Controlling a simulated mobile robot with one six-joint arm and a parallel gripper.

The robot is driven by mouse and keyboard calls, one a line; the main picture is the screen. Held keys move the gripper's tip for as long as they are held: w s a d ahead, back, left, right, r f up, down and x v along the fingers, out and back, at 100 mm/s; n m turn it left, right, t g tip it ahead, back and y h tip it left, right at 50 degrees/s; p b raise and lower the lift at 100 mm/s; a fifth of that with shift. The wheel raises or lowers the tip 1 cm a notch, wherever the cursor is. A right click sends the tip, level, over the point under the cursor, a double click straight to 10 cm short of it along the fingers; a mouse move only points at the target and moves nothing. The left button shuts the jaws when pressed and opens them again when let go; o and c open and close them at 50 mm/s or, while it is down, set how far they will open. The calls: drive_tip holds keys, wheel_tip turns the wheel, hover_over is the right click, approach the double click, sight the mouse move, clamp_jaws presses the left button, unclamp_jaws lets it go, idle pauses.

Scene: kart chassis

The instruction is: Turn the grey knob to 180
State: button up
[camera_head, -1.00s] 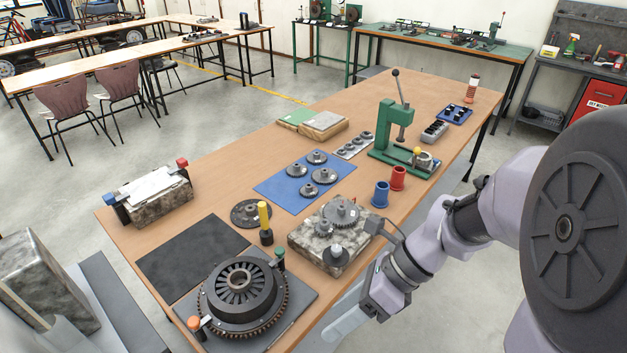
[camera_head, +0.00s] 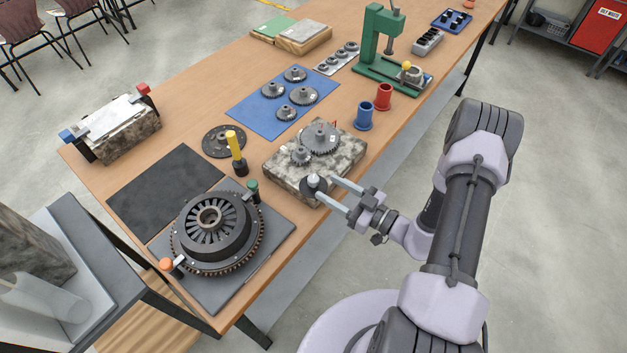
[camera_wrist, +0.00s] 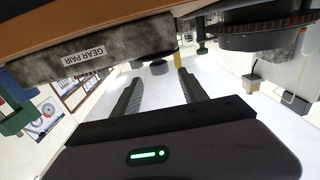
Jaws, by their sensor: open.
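The grey knob (camera_head: 314,180) has a light cap on a dark round base. It sits at the front corner of the speckled stone block (camera_head: 345,160) that carries two meshed gears (camera_head: 320,137). My gripper (camera_head: 326,189) is open and empty, its two fingers reaching toward the knob from the right. In the wrist view, which looks upside down, a dark round part, likely the knob (camera_wrist: 158,67), shows beyond and between the fingertips (camera_wrist: 160,85). The fingers appear not to touch it. I cannot read the knob's angle or any scale.
A clutch-like disc assembly (camera_head: 211,218) on a grey plate stands left of the block. A yellow-handled tool (camera_head: 235,148) stands behind it. Blue (camera_head: 364,116) and red (camera_head: 383,97) cups and a green press (camera_head: 377,40) stand farther back. The table's front edge runs below the block.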

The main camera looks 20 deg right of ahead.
sight(318, 182)
drive_tip(key=b+x, duration=0.1)
drive_tip(key=x, duration=0.5)
drive_tip(key=shift+a, duration=0.1)
clamp_jaws()
